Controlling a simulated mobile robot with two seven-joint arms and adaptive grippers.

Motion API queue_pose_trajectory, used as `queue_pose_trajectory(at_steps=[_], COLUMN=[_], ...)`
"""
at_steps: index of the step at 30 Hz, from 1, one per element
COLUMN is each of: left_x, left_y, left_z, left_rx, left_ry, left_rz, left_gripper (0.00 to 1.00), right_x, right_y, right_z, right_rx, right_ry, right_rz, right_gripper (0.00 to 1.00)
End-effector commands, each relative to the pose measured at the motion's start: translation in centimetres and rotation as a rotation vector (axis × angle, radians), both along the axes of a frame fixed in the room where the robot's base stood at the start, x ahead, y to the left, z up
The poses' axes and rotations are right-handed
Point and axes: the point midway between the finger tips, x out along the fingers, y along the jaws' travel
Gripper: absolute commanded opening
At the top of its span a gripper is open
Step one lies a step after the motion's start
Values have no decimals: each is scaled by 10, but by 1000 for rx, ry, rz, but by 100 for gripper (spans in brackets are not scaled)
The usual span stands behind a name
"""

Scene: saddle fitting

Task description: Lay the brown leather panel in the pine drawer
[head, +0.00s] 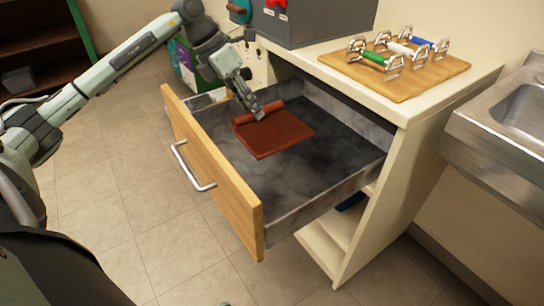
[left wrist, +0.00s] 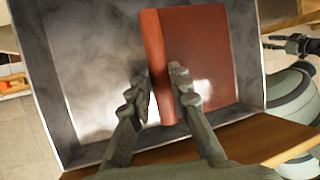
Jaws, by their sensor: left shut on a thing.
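The brown leather panel (head: 274,133) is a reddish-brown flat piece with a raised roll along one edge. It is within the open pine drawer (head: 215,172), over its dark grey floor. I cannot tell whether it touches the floor. My left gripper (head: 259,114) reaches in from above and is shut on the raised edge of the panel. In the left wrist view the two fingers (left wrist: 158,85) stand on either side of the roll, and the flat part of the panel (left wrist: 205,50) spreads to the right.
The drawer's front has a metal handle (head: 192,168). A wooden board (head: 395,75) with several coloured-handled clamps lies on the counter at the right. A grey box (head: 315,20) stands at the back. A metal sink (head: 510,110) is at far right. The drawer's near right floor is clear.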

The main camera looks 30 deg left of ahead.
Motion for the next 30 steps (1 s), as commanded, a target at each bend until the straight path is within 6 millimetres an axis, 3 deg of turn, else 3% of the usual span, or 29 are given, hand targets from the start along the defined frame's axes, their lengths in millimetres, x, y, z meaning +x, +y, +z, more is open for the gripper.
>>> queue_pose_trajectory(at_steps=[4,12,24,30], left_x=[-2,-1,-1,-1], left_y=[-1,-1,-1,0], left_z=[-27,-72,-113,-115], left_rx=[-5,-6,-6,-3], left_ry=[4,2,0,-1], left_rz=[-1,0,1,0], left_gripper=[0,0,0,0], right_x=[3,2,1,-2], right_y=[1,1,2,1], right_z=[9,6,2,-4], right_rx=[2,4,8,7], right_ry=[-7,-5,-3,6], right_rz=[-4,-5,-4,-4], right_gripper=[40,40,40,40])
